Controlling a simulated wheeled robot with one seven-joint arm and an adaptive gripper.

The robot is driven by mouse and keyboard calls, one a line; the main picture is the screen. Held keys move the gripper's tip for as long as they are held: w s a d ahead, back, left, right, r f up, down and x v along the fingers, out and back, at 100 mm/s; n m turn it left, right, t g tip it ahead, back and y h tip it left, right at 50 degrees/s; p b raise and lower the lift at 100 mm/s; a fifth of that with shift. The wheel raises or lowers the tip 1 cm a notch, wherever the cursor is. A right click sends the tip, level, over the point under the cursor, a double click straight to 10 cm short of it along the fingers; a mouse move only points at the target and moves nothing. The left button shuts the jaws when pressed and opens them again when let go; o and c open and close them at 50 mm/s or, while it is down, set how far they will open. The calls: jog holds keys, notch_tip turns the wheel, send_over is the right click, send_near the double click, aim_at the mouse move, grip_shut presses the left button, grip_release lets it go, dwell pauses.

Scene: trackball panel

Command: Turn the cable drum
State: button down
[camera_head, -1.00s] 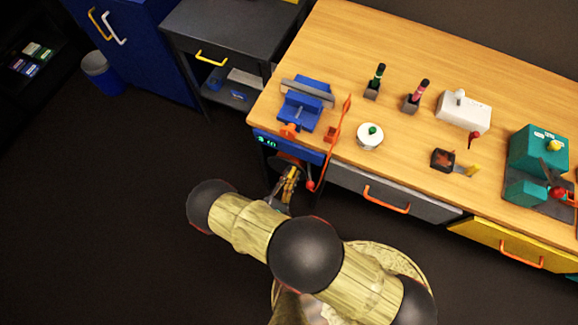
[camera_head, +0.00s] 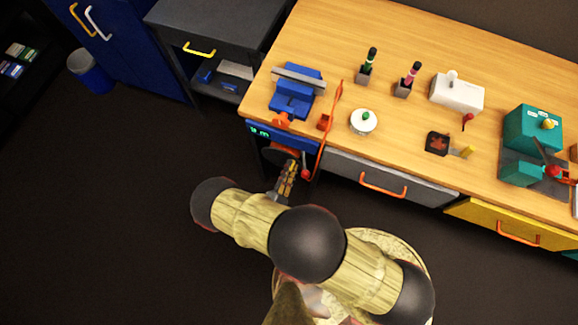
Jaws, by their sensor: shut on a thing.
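A dark reddish-brown rounded thing (camera_head: 280,153), which looks like the cable drum, sits in the dark bay below the blue panel (camera_head: 283,136) at the bench's left front corner. My gripper (camera_head: 292,166) reaches up to it from below, against its lower right side. The gripper is shut on it as far as I can see; the contact itself is small and dark. An orange upright bar (camera_head: 328,128) stands just right of the bay, and a red knob (camera_head: 306,173) shows close right of the fingers.
The wooden bench top (camera_head: 390,95) bears a blue vise (camera_head: 295,95), a white round pot (camera_head: 363,122) and a teal machine (camera_head: 530,135). A grey drawer (camera_head: 400,180) and a yellow drawer (camera_head: 500,222) lie right of the bay. The dark floor (camera_head: 90,220) at left is clear.

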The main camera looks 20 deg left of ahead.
jog(key=c, duration=1.7)
grip_release()
jog(key=shift+r, duration=0.1)
